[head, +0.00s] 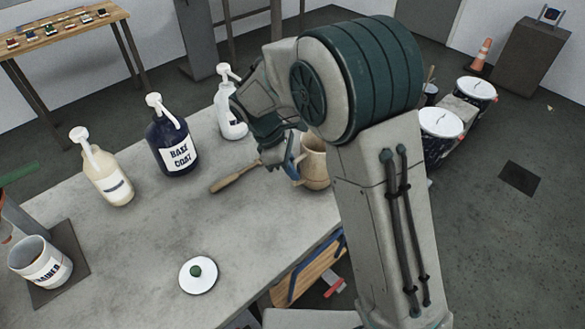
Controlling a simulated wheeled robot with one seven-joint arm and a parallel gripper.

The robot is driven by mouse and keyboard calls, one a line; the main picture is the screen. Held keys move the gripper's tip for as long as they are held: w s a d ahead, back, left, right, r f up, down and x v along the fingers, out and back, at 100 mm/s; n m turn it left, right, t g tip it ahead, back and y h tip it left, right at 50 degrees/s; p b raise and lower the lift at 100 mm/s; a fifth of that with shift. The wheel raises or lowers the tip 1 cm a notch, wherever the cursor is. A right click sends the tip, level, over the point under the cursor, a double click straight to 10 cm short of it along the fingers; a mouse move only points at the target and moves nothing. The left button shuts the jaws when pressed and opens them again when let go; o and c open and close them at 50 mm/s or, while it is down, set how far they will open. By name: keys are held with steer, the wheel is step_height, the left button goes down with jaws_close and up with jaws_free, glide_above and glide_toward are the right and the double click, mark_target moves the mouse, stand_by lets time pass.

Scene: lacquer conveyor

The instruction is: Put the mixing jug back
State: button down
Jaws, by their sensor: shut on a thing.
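The mixing jug looks to be the tan jug (315,164) near the right edge of the grey worktop. It appears upright, and my arm covers its right side. My gripper (287,157) is at the jug's left side, its blue-tipped jaws shut on the jug. The exact grip is partly hidden by the wrist. I cannot tell whether the jug's base touches the worktop.
A wooden handle (236,178) lies left of my gripper. Cream (108,178), dark blue (171,145) and white (231,121) pump bottles stand along the back. A labelled white pot (43,264) and a green-knobbed lid (198,284) are nearer.

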steer(key=shift+f, duration=0.55)
steer(key=c, duration=1.5)
jaws_free()
steer(key=b+v, duration=0.1)
steer(key=v, duration=1.1)
steer(key=s+d+r+m+y, duration=0.1)
steer(key=s+d+r+m, duration=0.15)
steer(key=d, duration=0.35)
steer(key=s+d+r+m+y, duration=0.1)
steer(key=s+d+m+y, duration=0.1)
steer(key=s+d+m, duration=0.35)
steer(key=s+d+f+m+t+y, duration=0.1)
steer(key=s+d+f+m+t, duration=0.2)
steer(key=s+d+m, duration=0.5)
steer(key=s+d, duration=0.2)
steer(key=d, duration=0.1)
steer(key=shift+s+m+y, duration=0.25)
steer(key=shift+m+y, duration=0.15)
